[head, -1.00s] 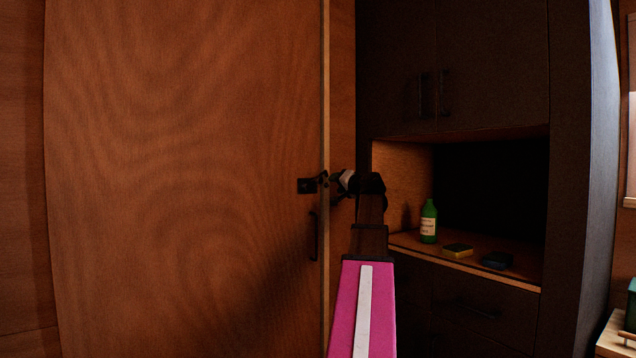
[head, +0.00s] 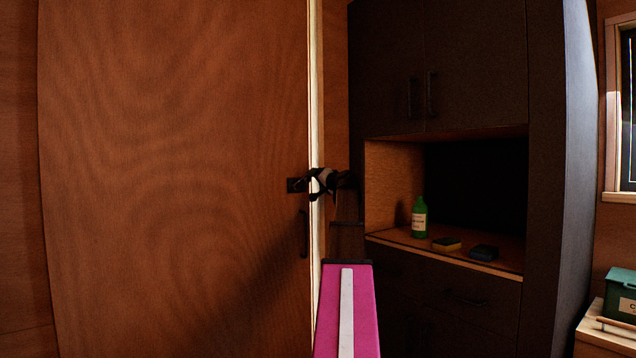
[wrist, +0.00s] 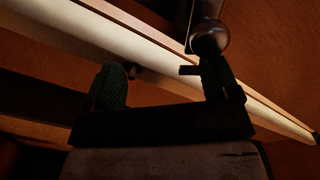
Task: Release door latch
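The brown wooden door (head: 175,180) fills the left of the head view. A small dark latch (head: 296,185) sits at its right edge, above a dark pull handle (head: 304,234). My gripper (head: 318,184) is at the door edge, just right of the latch. In the wrist view my gripper (wrist: 160,80) has its fingers spread apart. A dark rounded knob (wrist: 209,37), likely part of the latch, lies at the right finger; whether they touch is unclear. No object is clearly held between the fingers.
A dark cabinet (head: 470,70) stands to the right of the door. A green box (head: 621,295) and a window (head: 629,110) are at far right.

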